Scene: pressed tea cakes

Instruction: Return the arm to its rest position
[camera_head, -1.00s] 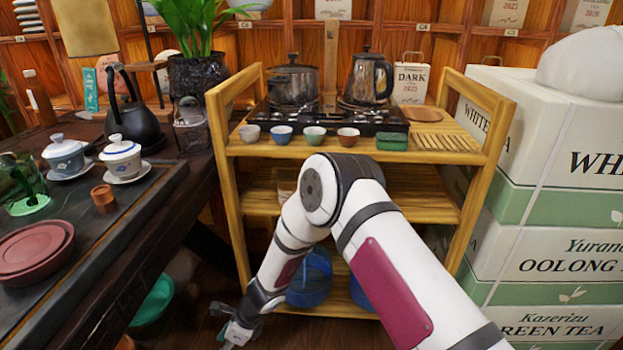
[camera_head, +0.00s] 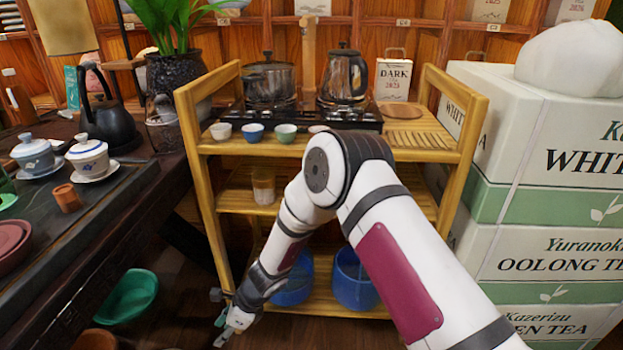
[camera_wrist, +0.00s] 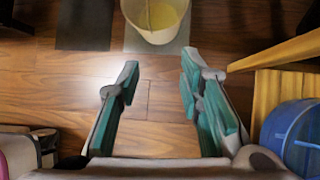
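My arm is folded in front of the wooden shelf cart in the head view, its elbow high and its forearm pointing down and left. My gripper (camera_head: 228,326) hangs low, near the floor at the cart's lower left. In the wrist view my gripper (camera_wrist: 155,90) points down at the wooden floor. Its two teal fingers are spread apart with only bare floor between them, so it is open and empty. In the head view the fingertips are small and partly cut by the angle.
The wooden cart (camera_head: 186,112) holds a stove, kettle and small cups. Blue buckets (camera_head: 352,285) stand on its bottom shelf. The tea table (camera_head: 120,215) is at left, stacked tea boxes (camera_head: 560,240) at right. A bucket with yellowish contents (camera_wrist: 157,38) stands beyond my fingers; floor between is clear.

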